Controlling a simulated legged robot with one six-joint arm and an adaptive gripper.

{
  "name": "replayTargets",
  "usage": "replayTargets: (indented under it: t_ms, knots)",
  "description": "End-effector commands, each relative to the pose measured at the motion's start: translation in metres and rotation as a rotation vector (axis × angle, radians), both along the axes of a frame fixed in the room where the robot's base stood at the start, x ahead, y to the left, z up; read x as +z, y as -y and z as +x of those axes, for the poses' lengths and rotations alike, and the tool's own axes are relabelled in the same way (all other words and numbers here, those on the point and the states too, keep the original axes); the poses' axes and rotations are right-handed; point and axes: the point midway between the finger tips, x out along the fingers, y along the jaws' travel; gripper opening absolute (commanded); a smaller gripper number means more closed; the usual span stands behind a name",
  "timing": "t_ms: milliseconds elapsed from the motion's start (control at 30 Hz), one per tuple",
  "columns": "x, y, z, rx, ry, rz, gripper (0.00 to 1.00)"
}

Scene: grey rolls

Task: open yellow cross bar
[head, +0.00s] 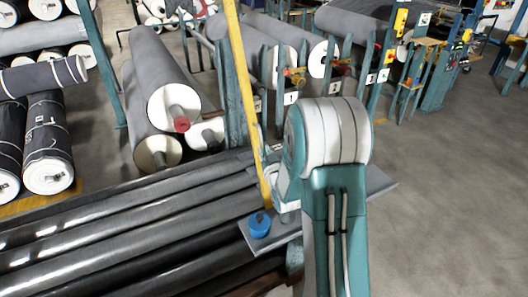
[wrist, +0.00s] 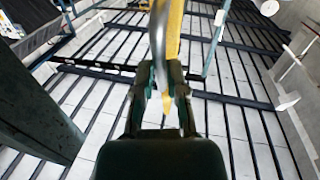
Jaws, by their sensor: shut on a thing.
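The yellow cross bar (head: 246,90) stands steeply raised in the head view, leaning slightly left at its top. Its lower end is beside the teal post and the grey ledge. In the wrist view the yellow bar (wrist: 173,40) runs up from between the fingers of my gripper (wrist: 162,78). My gripper is shut on the bar. In the head view my arm hides most of the gripper and the exact grasp.
A grey ledge (head: 380,183) with a blue round object (head: 259,224) lies by the bar's foot. Long dark rollers (head: 120,235) fill the lower left. Grey rolls (head: 165,75) rest behind, among teal posts. Open floor (head: 450,150) lies to the right.

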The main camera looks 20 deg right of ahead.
Motion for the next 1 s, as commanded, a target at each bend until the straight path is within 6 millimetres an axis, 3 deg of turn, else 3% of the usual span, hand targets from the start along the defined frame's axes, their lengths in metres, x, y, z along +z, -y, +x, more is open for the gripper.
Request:
replayTargets:
  t_ms: [133, 167, 200, 233, 633, 1000]
  knots:
    - [-0.006, 0.0, -0.002, -0.001, -0.017, 0.005, 0.0]
    - [-0.006, 0.0, -0.002, -0.001, -0.017, 0.005, 0.3]
    - [-0.006, 0.0, -0.002, -0.001, -0.016, 0.004, 0.48]
    - [-0.006, 0.0, -0.002, -0.001, -0.015, 0.004, 0.51]
    - [-0.002, -0.001, -0.005, -0.001, -0.008, 0.002, 0.51]
    - [-0.004, -0.009, -0.061, -0.001, -0.011, 0.003, 0.51]
